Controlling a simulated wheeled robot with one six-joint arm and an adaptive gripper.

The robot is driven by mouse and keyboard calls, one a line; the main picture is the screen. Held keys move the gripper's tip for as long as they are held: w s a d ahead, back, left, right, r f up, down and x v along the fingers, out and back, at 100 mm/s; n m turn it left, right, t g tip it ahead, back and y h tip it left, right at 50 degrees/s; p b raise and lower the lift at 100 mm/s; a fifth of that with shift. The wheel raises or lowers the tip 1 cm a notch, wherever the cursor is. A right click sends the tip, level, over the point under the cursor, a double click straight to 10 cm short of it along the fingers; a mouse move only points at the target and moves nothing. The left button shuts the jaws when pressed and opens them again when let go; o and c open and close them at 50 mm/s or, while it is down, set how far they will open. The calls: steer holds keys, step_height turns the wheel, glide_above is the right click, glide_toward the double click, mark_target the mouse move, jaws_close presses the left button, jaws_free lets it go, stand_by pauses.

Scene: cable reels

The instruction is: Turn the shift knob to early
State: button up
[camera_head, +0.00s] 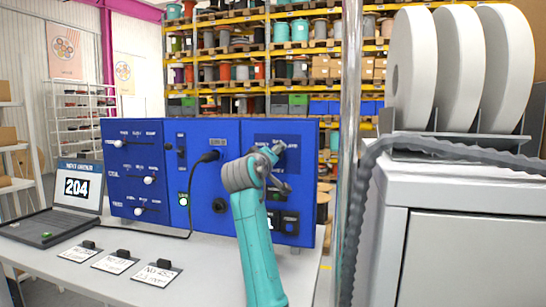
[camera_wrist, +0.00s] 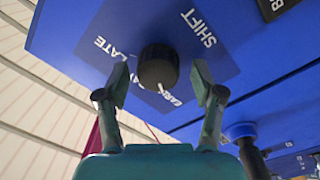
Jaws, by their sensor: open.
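The shift knob (camera_wrist: 158,67) is a round black knob on a dark blue plate (camera_wrist: 110,62) in the wrist view. White lettering around it reads SHIFT and LATE, with a partly covered word starting like EAR below the knob. A pale mark shows at the knob's lower edge, near that word; its exact pointing is unclear. My gripper (camera_wrist: 160,84) is open, one finger on each side of the knob, with visible gaps to it. In the head view my gripper (camera_head: 277,168) is at the upper right of the blue panel (camera_head: 228,178) and covers much of the knob's area.
The panel carries slider knobs (camera_head: 148,181) and a plugged black cable (camera_head: 208,157). A laptop (camera_head: 62,206) showing 204 and several labelled cards (camera_head: 115,262) lie on the white table. A metal post (camera_head: 348,130) and a grey cabinet (camera_head: 455,240) with reels stand close on the right.

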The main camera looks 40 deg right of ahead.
steer(key=v, duration=1.2)
steer(key=shift+f, duration=0.1)
steer(key=shift+f, duration=0.1)
